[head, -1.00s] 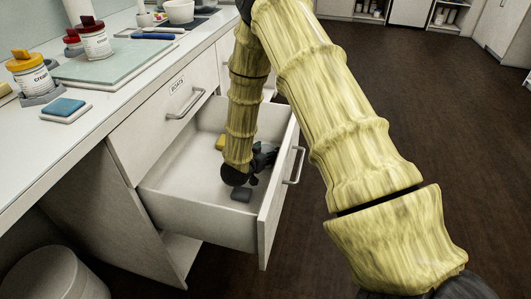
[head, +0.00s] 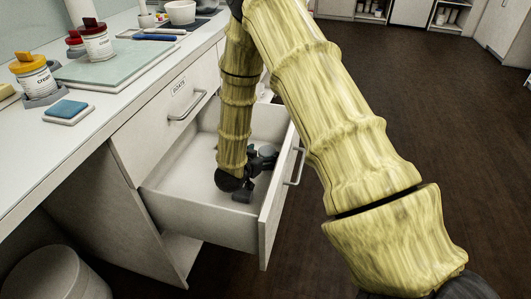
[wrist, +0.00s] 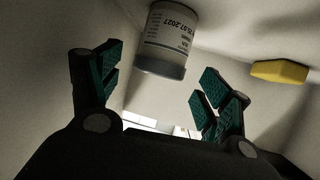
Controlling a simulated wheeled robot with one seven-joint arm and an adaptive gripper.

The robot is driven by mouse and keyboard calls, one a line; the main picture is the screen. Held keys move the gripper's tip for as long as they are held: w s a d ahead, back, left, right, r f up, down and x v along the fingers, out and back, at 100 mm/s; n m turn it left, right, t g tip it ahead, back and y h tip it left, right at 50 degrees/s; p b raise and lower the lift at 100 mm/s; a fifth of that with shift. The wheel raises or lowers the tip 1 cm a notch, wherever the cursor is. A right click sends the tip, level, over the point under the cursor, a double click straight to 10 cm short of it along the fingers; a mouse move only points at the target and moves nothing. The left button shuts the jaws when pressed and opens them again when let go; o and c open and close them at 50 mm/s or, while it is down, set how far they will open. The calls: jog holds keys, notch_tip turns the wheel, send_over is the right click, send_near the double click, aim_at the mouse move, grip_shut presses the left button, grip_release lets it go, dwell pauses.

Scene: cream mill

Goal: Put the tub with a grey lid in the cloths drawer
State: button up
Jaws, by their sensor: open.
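The tub with a grey lid (wrist: 166,36) shows in the wrist view as a white printed tub with a grey band at its near end. It stands in front of my gripper (wrist: 158,76), between and beyond the two spread fingers, with a gap on each side. My gripper (head: 254,174) is open and down inside the open drawer (head: 195,218) in the head view. My arm hides part of the drawer's inside, and I cannot make out the tub clearly there. I cannot read what the open drawer is called.
A yellow block (wrist: 280,72) lies right of the tub in the wrist view. A shut drawer with a label (head: 178,88) is above the open one. The floor at right is clear.

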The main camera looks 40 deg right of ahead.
jog(key=shift+v, duration=1.95)
